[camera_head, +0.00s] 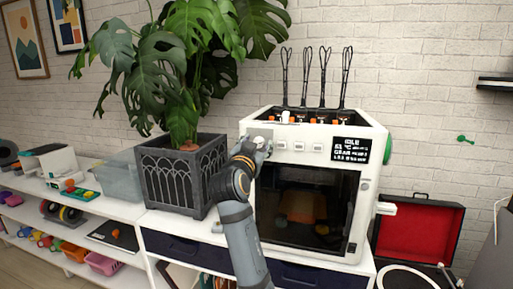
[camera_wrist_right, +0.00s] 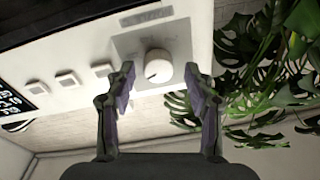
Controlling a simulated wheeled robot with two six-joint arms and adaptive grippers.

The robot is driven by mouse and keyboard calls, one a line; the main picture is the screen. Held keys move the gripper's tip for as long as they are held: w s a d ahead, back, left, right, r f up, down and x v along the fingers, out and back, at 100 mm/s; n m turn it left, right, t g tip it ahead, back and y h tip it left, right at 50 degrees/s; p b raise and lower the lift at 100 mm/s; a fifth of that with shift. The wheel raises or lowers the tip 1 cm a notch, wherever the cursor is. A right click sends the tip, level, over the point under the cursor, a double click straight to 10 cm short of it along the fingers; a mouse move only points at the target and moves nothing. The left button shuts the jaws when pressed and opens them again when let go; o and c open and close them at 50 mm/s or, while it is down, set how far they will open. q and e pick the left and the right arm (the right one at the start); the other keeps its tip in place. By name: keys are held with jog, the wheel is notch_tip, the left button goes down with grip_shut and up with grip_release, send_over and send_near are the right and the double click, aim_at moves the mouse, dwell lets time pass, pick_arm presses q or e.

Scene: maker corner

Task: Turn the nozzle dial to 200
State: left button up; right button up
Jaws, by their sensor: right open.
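The white 3D printer (camera_head: 304,159) stands on the white shelf unit. Its round white nozzle dial (camera_wrist_right: 158,66) sits on a grey panel (camera_wrist_right: 128,45) at one end of the front strip. In the wrist view a small dark mark shows near the dial's lower-left edge; the scale is too small to read. My right gripper (camera_wrist_right: 159,75) is open, its two fingers apart to either side of the dial in the picture, with gaps visible. In the head view the right gripper (camera_head: 258,143) is at the printer's upper-left front and mostly hides the dial. My left gripper is out of view.
Several square buttons (camera_head: 298,147) and a display (camera_head: 351,150) lie right of the dial. A large plant in a dark planter (camera_head: 176,175) stands close left of the printer. An open red-lined case (camera_head: 420,232) is at the right.

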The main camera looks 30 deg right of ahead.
notch_tip(320, 180, up, 9)
dwell(0.7)
